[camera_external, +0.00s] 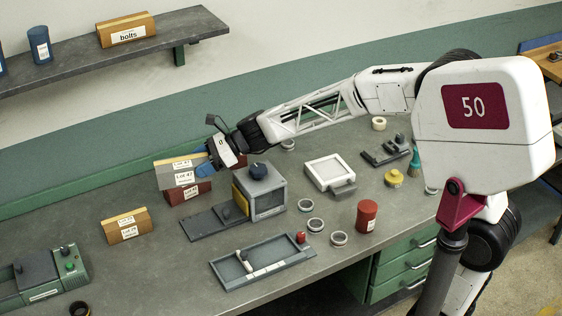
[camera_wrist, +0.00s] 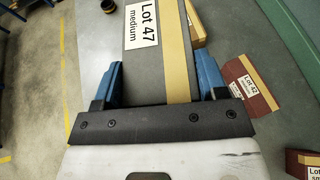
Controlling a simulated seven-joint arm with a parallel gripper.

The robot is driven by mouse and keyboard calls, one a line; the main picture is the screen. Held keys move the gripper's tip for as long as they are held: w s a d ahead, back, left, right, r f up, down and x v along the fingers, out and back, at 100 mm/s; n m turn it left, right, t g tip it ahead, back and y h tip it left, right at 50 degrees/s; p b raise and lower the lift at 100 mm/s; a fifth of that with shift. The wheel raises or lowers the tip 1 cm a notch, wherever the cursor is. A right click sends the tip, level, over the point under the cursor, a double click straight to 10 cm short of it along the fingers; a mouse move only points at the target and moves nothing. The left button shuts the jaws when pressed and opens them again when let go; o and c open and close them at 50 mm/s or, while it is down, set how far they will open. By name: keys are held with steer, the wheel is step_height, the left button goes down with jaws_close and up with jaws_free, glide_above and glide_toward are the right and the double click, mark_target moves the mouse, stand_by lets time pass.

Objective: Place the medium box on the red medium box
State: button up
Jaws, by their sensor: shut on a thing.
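My gripper (camera_external: 208,163) is shut on the medium box (camera_external: 180,172), a grey and yellow block with white Lot 47 labels. In the wrist view this box (camera_wrist: 178,60) lies between the blue fingers (camera_wrist: 160,82), and its label reads "Lot 47 medium". A dark red box (camera_external: 187,190) with a white label shows just under the held box in the external view. A red box labelled Lot 42 (camera_wrist: 250,85) shows to the right of the held box in the wrist view. I cannot tell whether the held box touches the red one.
A yellow-brown box (camera_external: 127,226) stands to the left on the bench. A grey machine with a dark knob (camera_external: 260,192) stands just right of the boxes. Another red box (camera_wrist: 303,163) is at the wrist view's lower right. A shelf (camera_external: 110,55) hangs above.

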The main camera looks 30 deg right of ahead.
steer(key=m+t, duration=0.2)
glide_above(187, 187)
steer(key=d, duration=0.6)
steer(key=f, duration=0.1)
steer(key=shift+h, duration=0.3)
steer(key=f, duration=0.2)
steer(key=w+f, duration=0.1)
steer(key=f, duration=0.2)
steer(key=shift+w+a+f, duration=0.1)
steer(key=shift+a+f, duration=0.05)
steer(key=shift+f, duration=0.15)
steer(key=shift+f, duration=2.35)
steer(key=shift+f, duration=0.15)
steer(key=shift+f, duration=2.35)
steer(key=shift+f, duration=0.15)
